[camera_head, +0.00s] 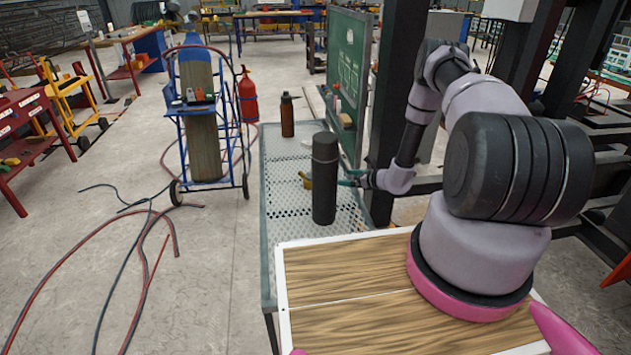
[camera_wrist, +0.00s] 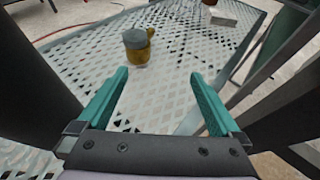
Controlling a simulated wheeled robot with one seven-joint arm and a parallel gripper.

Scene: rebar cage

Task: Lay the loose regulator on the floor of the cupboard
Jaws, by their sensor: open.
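A small brass-yellow object with a grey top, likely the regulator (camera_wrist: 138,50), stands on the perforated metal table in the wrist view. In the head view its yellow part (camera_head: 306,181) shows just left of the black bottle, which hides some of it. My gripper (camera_head: 352,178) is low over the table, right of the bottle. In the wrist view my gripper (camera_wrist: 160,75) has its teal fingers wide apart with nothing between them. The regulator is beyond the fingertips and slightly left, not touching them. I cannot make out a cupboard in either view.
The tall black bottle (camera_head: 325,190) stands close to my gripper. A brown bottle (camera_head: 287,115) stands farther back on the perforated table (camera_head: 283,225). A white block (camera_wrist: 222,17) lies at its far end. A green board (camera_head: 347,75) and dark posts border the right side.

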